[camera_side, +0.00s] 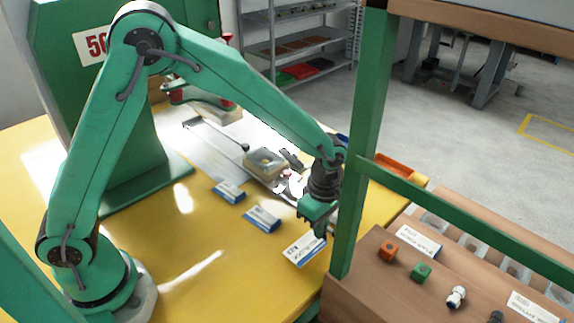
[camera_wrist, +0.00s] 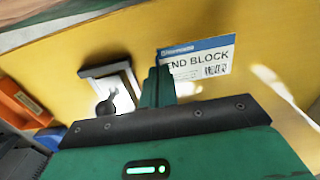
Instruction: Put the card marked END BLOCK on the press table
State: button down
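The white card marked END BLOCK (camera_wrist: 205,62), with a blue strip along its top, shows at the fingertips in the wrist view. In the side view the card (camera_side: 303,249) is just below my gripper (camera_side: 319,228). My gripper's green fingers (camera_wrist: 158,85) are close together and cover the card's left edge; they look shut on it. I cannot tell how far the card is off the yellow table. The pale metal press table (camera_side: 212,155) is left of my gripper, in front of the green press.
Two blue-and-white cards (camera_side: 229,192) (camera_side: 263,217) lie on the yellow table (camera_side: 190,255). A green post (camera_side: 358,140) stands close to my gripper's right. An orange bin (camera_side: 398,168) is beyond it.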

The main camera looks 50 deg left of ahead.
jog(key=shift+f, duration=1.7)
jog(key=shift+f, duration=0.1)
jog(key=c, duration=1.7)
grip_release()
notch_tip(320, 180, up, 12)
jog(key=shift+r, duration=0.1)
jog(key=shift+r, duration=0.1)
